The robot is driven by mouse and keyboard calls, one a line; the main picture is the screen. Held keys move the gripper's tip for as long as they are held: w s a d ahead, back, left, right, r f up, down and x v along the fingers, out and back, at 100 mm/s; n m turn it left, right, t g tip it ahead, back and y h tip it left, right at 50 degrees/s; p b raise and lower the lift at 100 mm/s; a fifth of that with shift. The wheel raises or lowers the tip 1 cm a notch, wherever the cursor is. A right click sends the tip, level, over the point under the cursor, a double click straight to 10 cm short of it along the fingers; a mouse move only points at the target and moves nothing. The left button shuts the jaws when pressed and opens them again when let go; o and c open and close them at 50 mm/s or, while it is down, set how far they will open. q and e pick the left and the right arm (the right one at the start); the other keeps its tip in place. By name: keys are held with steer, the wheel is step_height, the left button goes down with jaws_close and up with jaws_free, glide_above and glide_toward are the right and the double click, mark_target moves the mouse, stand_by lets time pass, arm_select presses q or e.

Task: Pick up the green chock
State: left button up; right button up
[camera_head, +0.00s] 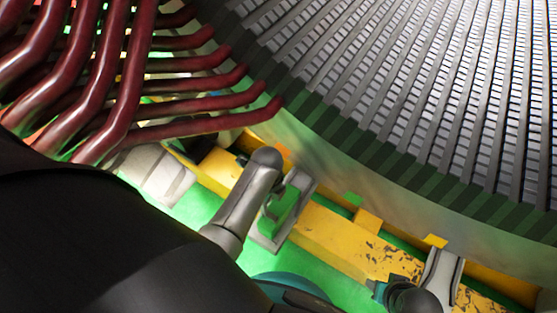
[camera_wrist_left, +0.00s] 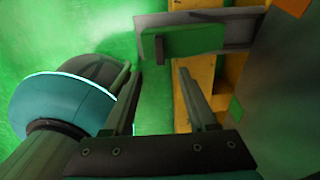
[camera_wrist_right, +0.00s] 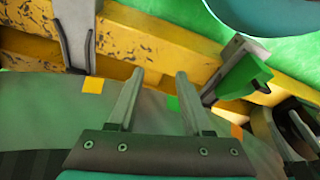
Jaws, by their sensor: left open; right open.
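The green chock (camera_head: 283,208) is a small block in a grey upright bracket (camera_head: 303,186) by the yellow beam. In the left wrist view the chock (camera_wrist_left: 182,44) lies just beyond the fingertips of my left gripper (camera_wrist_left: 156,68), which is open and empty and apart from it. In the right wrist view the chock (camera_wrist_right: 236,74) is to the right of my right gripper (camera_wrist_right: 161,74), which is open and empty. The fingers of both grippers cannot be made out clearly in the head view.
The large slotted stator (camera_head: 400,80) fills the upper right. Dark red bent bars (camera_head: 125,85) stand at upper left. The yellow beam (camera_head: 335,235) runs along the stator's rim, with another grey bracket (camera_head: 441,277) farther right. Green floor (camera_head: 262,262) is open beside the beam.

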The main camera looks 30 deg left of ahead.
arm_select(q)
steer(key=b, duration=0.5)
glide_above(270, 215)
step_height(270, 215, down, 6)
steer(key=shift+w+d+f, duration=0.1)
steer(key=shift+d+f, duration=0.05)
steer(key=shift+f, duration=0.55)
arm_select(e)
steer(key=shift+w+r+t, duration=0.95)
steer(key=shift+r+t, duration=0.15)
steer(key=shift+r, duration=4.3)
arm_select(q)
steer(key=shift+f+b, duration=0.6)
steer(key=shift+b, duration=0.1)
steer(key=shift+f+b, duration=0.65)
steer(key=shift+b, duration=0.05)
steer(key=shift+a+f+b, duration=0.2)
steer(key=shift+f+b, duration=0.45)
steer(key=shift+f, duration=0.1)
steer(key=shift+f+b, duration=0.3)
steer(key=shift+f, duration=0.25)
arm_select(e)
steer(key=w+a+t+y, duration=0.4)
steer(key=a+t, duration=0.4)
steer(key=a, duration=0.2)
steer(key=shift+w+r+y, duration=0.4)
steer(key=shift+w+r, duration=0.05)
steer(key=shift+w, duration=0.35)
